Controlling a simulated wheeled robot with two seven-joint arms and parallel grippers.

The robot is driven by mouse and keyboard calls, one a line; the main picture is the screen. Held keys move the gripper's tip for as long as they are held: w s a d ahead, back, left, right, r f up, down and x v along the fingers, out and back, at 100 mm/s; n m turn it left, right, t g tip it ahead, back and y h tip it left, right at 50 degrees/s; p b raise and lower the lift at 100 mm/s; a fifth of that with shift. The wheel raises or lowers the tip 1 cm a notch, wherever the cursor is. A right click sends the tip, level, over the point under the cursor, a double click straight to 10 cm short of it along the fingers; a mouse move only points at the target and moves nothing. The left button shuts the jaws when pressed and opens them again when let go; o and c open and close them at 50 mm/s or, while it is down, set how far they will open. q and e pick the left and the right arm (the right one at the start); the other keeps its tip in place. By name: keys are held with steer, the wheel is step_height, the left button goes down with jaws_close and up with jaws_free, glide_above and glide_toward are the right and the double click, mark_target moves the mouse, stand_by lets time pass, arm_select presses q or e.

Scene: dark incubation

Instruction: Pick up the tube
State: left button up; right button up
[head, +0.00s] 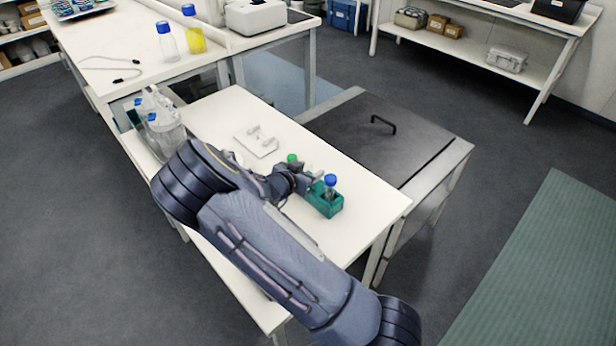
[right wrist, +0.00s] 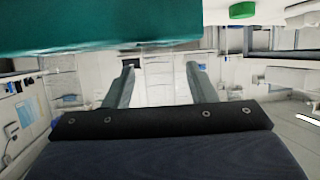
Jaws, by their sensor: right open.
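A clear tube with a blue cap (head: 330,181) stands upright in a teal rack (head: 327,207) on the white table. A green cap (head: 292,158) shows just behind my right gripper; whatever is under it is hidden by the gripper. My right gripper (head: 314,178) is at the rack's left side, close to the blue-capped tube. In the right wrist view my right gripper (right wrist: 161,76) has its two fingers apart with nothing between them. The teal rack (right wrist: 110,25) and the green cap (right wrist: 242,10) cross the top of that view. My left gripper is not in view.
A white tray (head: 250,146) with small white pieces lies behind the gripper. Clear bottles with blue caps (head: 163,130) stand at the table's left end. A dark-topped unit with a handle (head: 375,145) adjoins on the right. The table's front right is clear.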

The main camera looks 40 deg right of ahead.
steer(key=c, duration=1)
